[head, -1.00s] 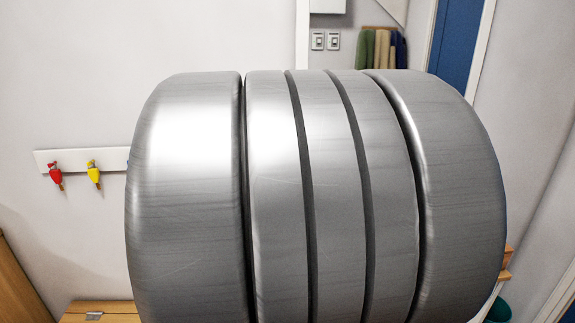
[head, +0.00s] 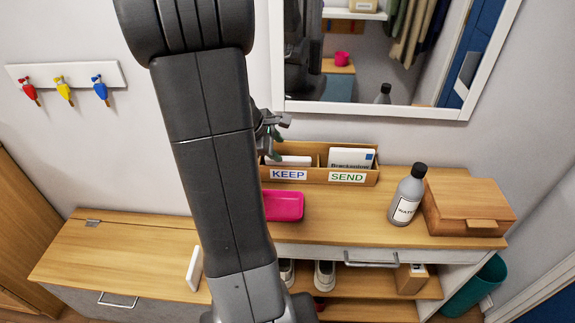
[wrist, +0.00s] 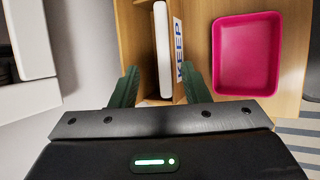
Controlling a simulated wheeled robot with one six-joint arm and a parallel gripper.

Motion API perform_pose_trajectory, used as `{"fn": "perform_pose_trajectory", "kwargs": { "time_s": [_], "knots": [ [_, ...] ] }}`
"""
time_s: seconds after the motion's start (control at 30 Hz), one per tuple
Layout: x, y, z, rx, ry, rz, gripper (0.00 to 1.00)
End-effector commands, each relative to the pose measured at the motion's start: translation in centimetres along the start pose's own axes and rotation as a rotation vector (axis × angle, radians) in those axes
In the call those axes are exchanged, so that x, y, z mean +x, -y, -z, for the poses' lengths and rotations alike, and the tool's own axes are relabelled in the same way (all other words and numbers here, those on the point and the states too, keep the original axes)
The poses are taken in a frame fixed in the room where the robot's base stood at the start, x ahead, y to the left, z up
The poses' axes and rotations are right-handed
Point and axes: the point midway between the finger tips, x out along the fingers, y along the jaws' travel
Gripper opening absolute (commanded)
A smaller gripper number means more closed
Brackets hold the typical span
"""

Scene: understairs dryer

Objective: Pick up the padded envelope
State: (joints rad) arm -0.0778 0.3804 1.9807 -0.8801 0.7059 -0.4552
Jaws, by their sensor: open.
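A wooden sorter (head: 312,177) with compartments labelled KEEP and SEND stands at the back of the shelf top. A flat white item (head: 290,160) stands in the KEEP compartment; in the wrist view (wrist: 163,50) I see its pale edge. A white item with printed lettering (head: 352,159) stands in the SEND compartment. I cannot tell for certain which is the padded envelope. My gripper (wrist: 160,92) is open, its green fingers apart at the end of the KEEP compartment, in line with the flat item and apparently empty. In the head view my gripper (head: 270,135) is partly hidden by my arm.
A pink tray (head: 283,205) sits just in front of the sorter. A grey bottle (head: 407,197) and a wooden box (head: 468,207) stand to the right. A mirror (head: 390,112) hangs behind. A white upright object (head: 195,268) stands on the lower left bench.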

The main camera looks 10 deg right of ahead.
Motion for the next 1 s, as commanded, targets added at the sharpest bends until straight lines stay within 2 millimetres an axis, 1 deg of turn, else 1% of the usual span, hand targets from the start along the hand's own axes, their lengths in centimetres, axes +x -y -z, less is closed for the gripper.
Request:
{"fn": "perform_pose_trajectory", "kwargs": {
  "time_s": [0.03,0.1,0.27,0.5,0.6,0.87,0.9,0.97,1.0],
  "knots": [
    [0.8,0.1,0.0,0.000,0.002,0.003,0.42],
    [1.4,0.1,0.0,0.001,0.001,0.002,0.42],
    [2.3,0.2,-0.1,0.000,0.000,0.002,0.42],
    [5.8,0.6,-0.2,0.001,0.001,0.003,0.42],
    [6.7,0.5,-0.2,0.001,0.000,0.002,0.42],
    [6.9,0.5,-0.2,0.002,-0.001,0.000,0.42],
    [6.9,0.5,-0.2,0.001,-0.001,0.000,0.38],
    [6.9,0.5,-0.2,0.001,-0.001,0.000,0.26],
    [6.9,0.5,-0.2,0.001,-0.001,0.000,0.18]
  ]
}}
